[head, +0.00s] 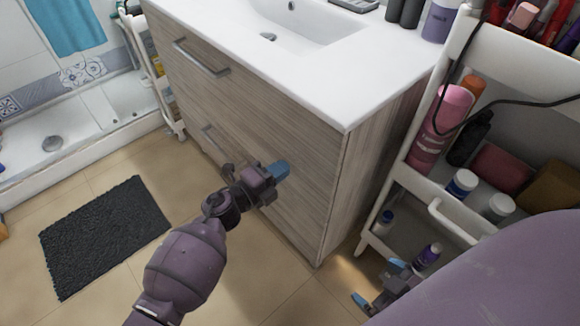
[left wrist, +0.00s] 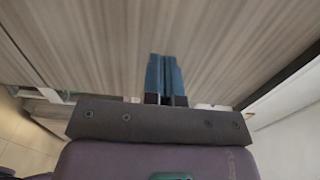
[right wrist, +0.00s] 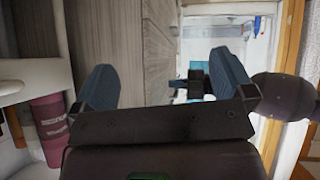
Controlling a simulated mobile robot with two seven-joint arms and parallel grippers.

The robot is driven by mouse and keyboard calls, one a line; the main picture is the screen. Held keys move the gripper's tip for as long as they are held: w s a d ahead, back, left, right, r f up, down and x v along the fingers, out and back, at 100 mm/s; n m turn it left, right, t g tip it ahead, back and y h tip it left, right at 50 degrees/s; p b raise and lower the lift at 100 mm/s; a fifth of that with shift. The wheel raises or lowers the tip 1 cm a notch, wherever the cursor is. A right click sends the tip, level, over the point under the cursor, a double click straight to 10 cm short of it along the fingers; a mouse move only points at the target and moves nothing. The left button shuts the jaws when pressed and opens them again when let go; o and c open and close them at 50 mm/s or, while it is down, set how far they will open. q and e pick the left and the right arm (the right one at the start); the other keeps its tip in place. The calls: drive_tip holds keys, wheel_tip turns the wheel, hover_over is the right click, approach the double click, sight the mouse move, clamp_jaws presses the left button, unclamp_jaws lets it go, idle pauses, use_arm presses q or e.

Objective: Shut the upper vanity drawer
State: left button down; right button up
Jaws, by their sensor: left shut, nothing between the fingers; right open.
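The vanity (head: 345,165) has wood-grain drawer fronts under a white top. The upper drawer (head: 235,100) has a metal bar handle (head: 201,58); its front looks about flush below the top, with no clear gap showing. My left gripper (head: 281,171) is shut and empty, its blue fingertips in front of the drawer fronts near their right end. In the left wrist view its closed fingers (left wrist: 164,75) point at wood grain; I cannot tell whether they touch. My right gripper (head: 380,283) is open and empty, low beside the cart; it also shows in the right wrist view (right wrist: 166,78).
A white cart (head: 405,180) with bottles stands close to the vanity's right. A dark mat (head: 105,235) lies on open floor at left. A sink (head: 290,30) is in the top.

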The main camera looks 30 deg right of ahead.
use_arm(q)
drive_tip(key=p+v, duration=0.2)
drive_tip(key=v, duration=0.9)
use_arm(e)
drive_tip(key=shift+s+m, duration=0.3)
drive_tip(key=shift+s, duration=0.3)
use_arm(q)
drive_tip(key=s+a+r+n+t+y+p, duration=0.25)
drive_tip(key=s+a+n+t+y, duration=0.3)
drive_tip(key=a+n, duration=0.55)
drive_tip(key=s+a+r+n+t+y+p, duration=0.1)
drive_tip(key=s+a+n+t+y+p, duration=0.4)
drive_tip(key=a+n, duration=0.6)
drive_tip(key=s+a+n+g+y+p, duration=0.3)
drive_tip(key=s+a+n+y, duration=0.4)
drive_tip(key=s+a, duration=0.9)
drive_tip(key=s+n, duration=0.3)
drive_tip(key=shift+n, duration=0.3)
use_arm(e)
wheel_tip(320, 180, up, 9)
drive_tip(key=t, duration=0.1)
drive_tip(key=shift+w+m, duration=0.3)
